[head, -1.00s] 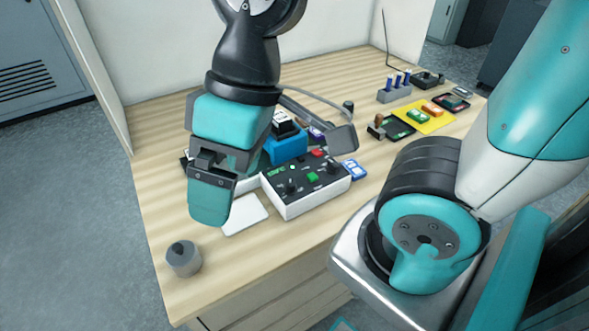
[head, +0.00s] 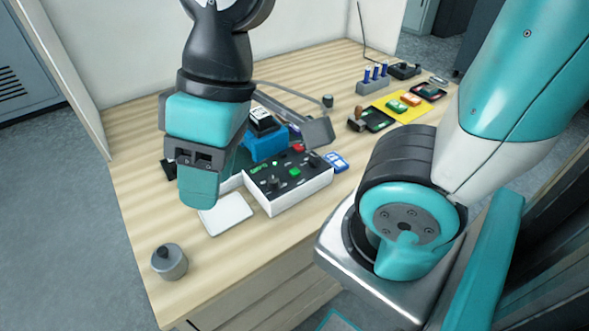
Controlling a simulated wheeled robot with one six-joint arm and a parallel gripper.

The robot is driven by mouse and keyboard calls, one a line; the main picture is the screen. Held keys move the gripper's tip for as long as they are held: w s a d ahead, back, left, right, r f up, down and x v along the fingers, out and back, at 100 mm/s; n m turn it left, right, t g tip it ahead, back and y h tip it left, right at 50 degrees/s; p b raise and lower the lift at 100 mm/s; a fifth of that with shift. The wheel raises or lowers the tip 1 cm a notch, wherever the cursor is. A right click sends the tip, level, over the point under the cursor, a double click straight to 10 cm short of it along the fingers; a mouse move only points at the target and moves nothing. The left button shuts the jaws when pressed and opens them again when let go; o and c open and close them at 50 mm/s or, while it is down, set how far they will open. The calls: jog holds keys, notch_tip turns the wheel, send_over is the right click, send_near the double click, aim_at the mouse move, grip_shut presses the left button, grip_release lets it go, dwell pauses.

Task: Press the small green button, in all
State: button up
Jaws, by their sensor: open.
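The small green button (head: 294,171) is on the black top face of a white control box (head: 291,190) on the table. A red button (head: 298,149) is behind it on the same face, with dark knobs at either side and green lit marks at the left. My gripper (head: 198,185) is to the left of the box, pointing down above the table and apart from the button. It is open, with nothing seen between its fingers. The gripper hides part of the table behind it.
A yellow mat (head: 396,113) with small items lies farther back.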

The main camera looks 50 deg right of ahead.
grip_shut()
dwell(1.3)
